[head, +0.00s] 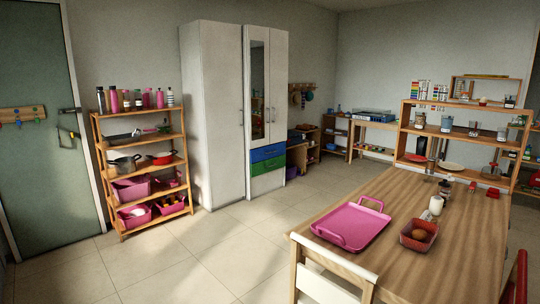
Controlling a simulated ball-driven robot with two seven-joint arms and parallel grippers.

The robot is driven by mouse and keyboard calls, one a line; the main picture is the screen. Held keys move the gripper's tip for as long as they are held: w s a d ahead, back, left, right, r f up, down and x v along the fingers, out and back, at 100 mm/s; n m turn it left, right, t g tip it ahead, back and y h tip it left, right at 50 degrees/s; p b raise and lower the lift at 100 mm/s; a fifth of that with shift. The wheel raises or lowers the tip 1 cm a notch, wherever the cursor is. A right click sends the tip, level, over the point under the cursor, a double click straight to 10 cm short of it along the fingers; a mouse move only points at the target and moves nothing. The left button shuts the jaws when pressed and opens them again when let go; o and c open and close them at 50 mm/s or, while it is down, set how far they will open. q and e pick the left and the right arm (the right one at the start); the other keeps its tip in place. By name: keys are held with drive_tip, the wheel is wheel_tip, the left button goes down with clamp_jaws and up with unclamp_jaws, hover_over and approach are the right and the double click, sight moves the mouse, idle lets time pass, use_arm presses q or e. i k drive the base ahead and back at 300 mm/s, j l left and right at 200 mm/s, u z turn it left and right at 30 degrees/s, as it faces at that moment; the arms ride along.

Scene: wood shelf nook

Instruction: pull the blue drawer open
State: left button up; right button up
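The blue drawer (267,153) is in the lower part of the tall white wardrobe (213,110), below a mirror door (257,90). It looks shut, its front level with the green drawer (267,166) right beneath it. A small handle on the blue front is too small to make out clearly. Neither of my grippers shows in the head view.
A wooden table (430,260) at the right holds a pink tray (350,226) and a red container (418,235). A chair (335,270) stands at its near end. A wooden shelf (126,170) stands left of the wardrobe. The tiled floor (200,255) before the wardrobe is clear.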

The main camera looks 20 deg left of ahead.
sight(256, 154)
drive_tip(key=i+j+u, duration=0.25)
drive_tip(key=i+u, duration=0.2)
drive_tip(key=i+j+u, duration=0.1)
drive_tip(key=i+u, duration=0.35)
drive_tip(key=i+j+u, duration=0.2)
drive_tip(key=i+u, duration=0.5)
drive_tip(key=i, duration=0.2)
drive_tip(key=i+l+u, duration=0.1)
drive_tip(key=i+u, duration=0.25)
drive_tip(key=i, duration=0.15)
drive_tip(key=i+z, duration=0.35)
drive_tip(key=i, duration=0.25)
drive_tip(key=i+j+z, duration=0.2)
drive_tip(key=i+z, duration=0.2)
drive_tip(key=i, duration=0.15)
drive_tip(key=i+l+z, duration=0.25)
drive_tip(key=i+z, duration=0.2)
drive_tip(key=i+l+z, duration=0.15)
drive_tip(key=i+z, duration=0.7)
drive_tip(key=i+j+z, duration=0.25)
drive_tip(key=i+z, duration=0.2)
drive_tip(key=i+u, duration=0.1)
drive_tip(key=i, duration=0.45)
drive_tip(key=i+l+u, duration=0.1)
drive_tip(key=i, duration=0.45)
drive_tip(key=i+l+u, duration=0.1)
drive_tip(key=i, duration=0.5)
drive_tip(key=i+l+u, duration=0.15)
drive_tip(key=i, duration=0.4)
drive_tip(key=l, duration=0.1)
